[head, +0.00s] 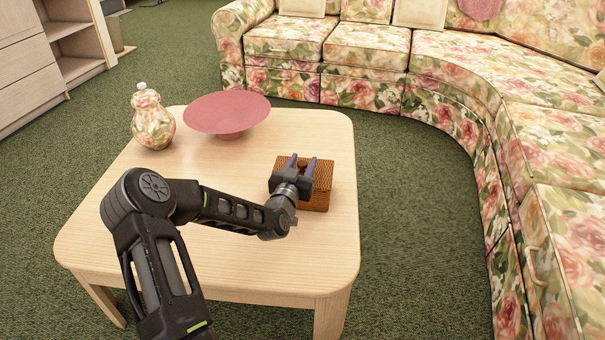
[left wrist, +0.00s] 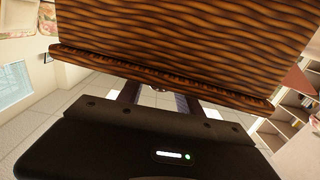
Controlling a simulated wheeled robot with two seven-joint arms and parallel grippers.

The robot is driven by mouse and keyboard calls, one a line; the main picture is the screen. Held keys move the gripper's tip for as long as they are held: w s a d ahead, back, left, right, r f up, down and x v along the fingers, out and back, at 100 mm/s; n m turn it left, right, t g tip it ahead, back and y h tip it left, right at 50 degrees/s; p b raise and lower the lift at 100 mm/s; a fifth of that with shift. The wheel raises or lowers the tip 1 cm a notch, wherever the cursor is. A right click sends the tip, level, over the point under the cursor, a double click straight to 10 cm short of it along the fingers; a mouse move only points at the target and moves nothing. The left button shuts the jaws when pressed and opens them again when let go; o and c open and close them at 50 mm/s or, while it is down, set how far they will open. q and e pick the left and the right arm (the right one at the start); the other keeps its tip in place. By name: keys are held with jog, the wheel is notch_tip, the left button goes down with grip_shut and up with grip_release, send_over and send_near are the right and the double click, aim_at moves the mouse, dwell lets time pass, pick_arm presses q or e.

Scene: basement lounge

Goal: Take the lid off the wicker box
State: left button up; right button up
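The wicker box (head: 323,190) is a small brown woven box on the right part of the light wooden table, with its top partly hidden by my left gripper. My left gripper (head: 302,162) is over the box, its two purple-grey fingers apart and pointing toward the box's far side. A small dark shape shows between the fingers, too small to make out. In the left wrist view a woven brown surface (left wrist: 190,35) with a rim fills the top, and the finger ends pass out of sight behind the rim. Contact with the lid cannot be told. My right gripper is not in view.
A pink bowl (head: 228,115) and a floral lidded jar (head: 153,122) stand at the back left of the table (head: 230,265). A floral sofa (head: 440,105) curves behind and to the right. The table's front right is clear.

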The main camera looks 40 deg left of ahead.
aim_at(303, 163)
pick_arm(q)
grip_shut()
dwell(0.3)
jog(key=shift+r, duration=0.1)
notch_tip(303, 163, up, 10)
jog(key=p, duration=0.3)
jog(key=shift+p, duration=0.4)
jog(key=shift+d, duration=0.15)
dwell(0.6)
